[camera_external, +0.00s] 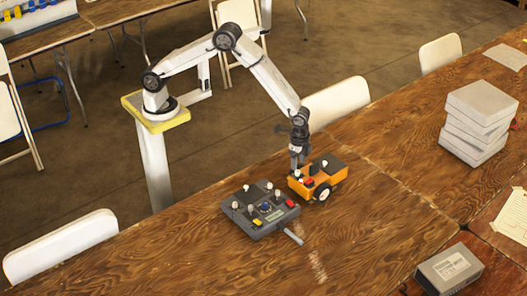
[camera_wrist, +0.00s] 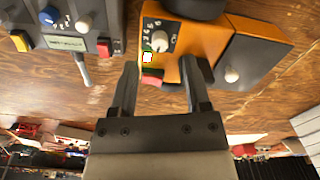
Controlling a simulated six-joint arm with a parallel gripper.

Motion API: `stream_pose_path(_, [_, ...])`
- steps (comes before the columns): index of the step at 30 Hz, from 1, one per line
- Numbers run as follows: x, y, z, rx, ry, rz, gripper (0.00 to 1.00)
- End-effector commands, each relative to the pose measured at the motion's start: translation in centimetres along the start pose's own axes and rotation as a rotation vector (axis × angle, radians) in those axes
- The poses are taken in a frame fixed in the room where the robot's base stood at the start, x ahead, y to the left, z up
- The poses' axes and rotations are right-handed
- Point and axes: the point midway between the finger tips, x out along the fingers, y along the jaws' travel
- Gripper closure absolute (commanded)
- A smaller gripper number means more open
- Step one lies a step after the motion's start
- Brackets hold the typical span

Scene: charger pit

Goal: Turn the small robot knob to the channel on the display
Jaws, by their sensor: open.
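The small robot (camera_external: 316,179) is an orange wheeled box with a dark top panel, standing on the wooden table. Its grey-white knob (camera_wrist: 159,41) sits on a dark plate with printed marks in the wrist view. A small lit white display (camera_wrist: 147,57) with a green edge and a red part (camera_wrist: 152,77) lie below the knob there. My gripper (camera_external: 297,164) is above the small robot's left end. In the wrist view my gripper (camera_wrist: 160,68) has its fingers apart, with nothing held between them. The knob lies just beyond the fingertips. The display's characters are too small to read.
A grey control box (camera_external: 259,222) with knobs, buttons and a handle stands left of the small robot. A stack of pale boxes (camera_external: 474,123) stands at the right. A grey device (camera_external: 448,268) lies near the front right. Bare table lies between them.

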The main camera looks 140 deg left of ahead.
Motion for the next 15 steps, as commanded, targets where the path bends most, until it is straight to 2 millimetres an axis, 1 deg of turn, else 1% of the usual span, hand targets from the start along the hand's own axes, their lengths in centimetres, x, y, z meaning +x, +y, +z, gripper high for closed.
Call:
stream_pose_path(1, [-0.7, 0.0, 0.0, 0.000, 0.001, 0.000, 0.39])
stream_pose_path(6, [-2.7, 0.0, 0.0, 0.000, 0.001, 0.000, 0.39])
stream_pose_path(10, [-3.5, 0.0, 0.0, 0.000, 0.000, 0.000, 0.39])
stream_pose_path(15, [-3.9, 0.0, 0.0, 0.000, 0.000, 0.000, 0.39])
